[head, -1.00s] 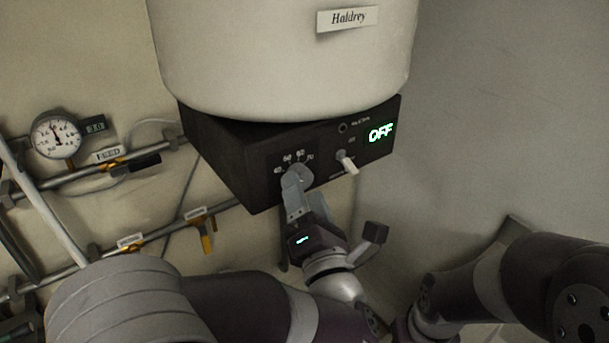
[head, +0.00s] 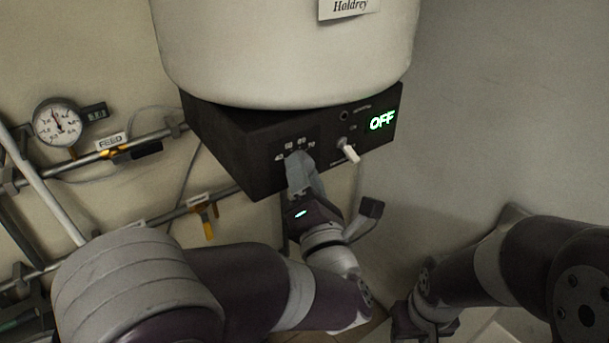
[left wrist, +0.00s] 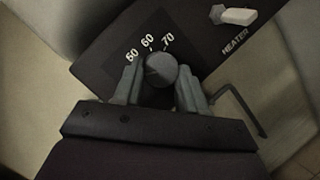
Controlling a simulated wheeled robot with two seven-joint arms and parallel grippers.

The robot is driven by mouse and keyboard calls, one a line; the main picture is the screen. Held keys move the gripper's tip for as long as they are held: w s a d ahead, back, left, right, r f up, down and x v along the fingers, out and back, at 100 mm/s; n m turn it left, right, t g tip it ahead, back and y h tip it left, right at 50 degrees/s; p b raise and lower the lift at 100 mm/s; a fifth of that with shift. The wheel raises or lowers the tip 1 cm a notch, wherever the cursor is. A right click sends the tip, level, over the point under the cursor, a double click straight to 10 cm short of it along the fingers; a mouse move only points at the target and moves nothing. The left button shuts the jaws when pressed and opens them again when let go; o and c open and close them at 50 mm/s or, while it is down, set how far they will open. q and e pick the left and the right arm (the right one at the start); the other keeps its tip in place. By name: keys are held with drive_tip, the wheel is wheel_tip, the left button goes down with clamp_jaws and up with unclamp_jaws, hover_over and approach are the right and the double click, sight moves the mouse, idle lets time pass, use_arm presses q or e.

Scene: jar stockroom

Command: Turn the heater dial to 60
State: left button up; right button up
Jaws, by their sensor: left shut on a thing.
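The heater dial (left wrist: 160,69) is a round dark grey knob on the front of the black heater box (head: 228,152), under a scale with 50, 60 and 70 in the left wrist view. My left gripper (head: 299,165) is shut on the dial, one finger on each side of it, also in the left wrist view (left wrist: 161,88). I cannot tell clearly which mark the dial points at. The green display (head: 382,121) reads OFF. The white heater switch (head: 348,151) is right of the dial. My right arm shows at the lower right, without its fingers.
A large pale vessel (head: 285,55) with a name label stands on the box. Pipes with a FEED tag (head: 111,142), a yellow-handled valve (head: 208,220) and a round gauge (head: 57,122) line the left wall. The wall to the right is bare.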

use_arm(q)
drive_tip(key=shift+d+r+m+g+h+p, duration=0.2)
drive_tip(key=shift+m+g+p, duration=0.85)
drive_tip(key=shift+m+p, duration=1.4)
drive_tip(key=shift+a+r+m+g+h+p, duration=0.2)
drive_tip(key=shift+m+g+p, duration=0.9)
drive_tip(key=shift+m+p, duration=1.35)
drive_tip(key=shift+d+r+m+g+p, duration=0.1)
drive_tip(key=shift+r+m+g+p, duration=0.2)
drive_tip(key=shift+m+g+p, duration=1.45)
drive_tip(key=shift+m+t+p, duration=0.25)
drive_tip(key=shift+t+p, duration=0.45)
drive_tip(key=shift+p, duration=0.35)
drive_tip(key=o, duration=1)
drive_tip(key=shift+o, duration=0.2)
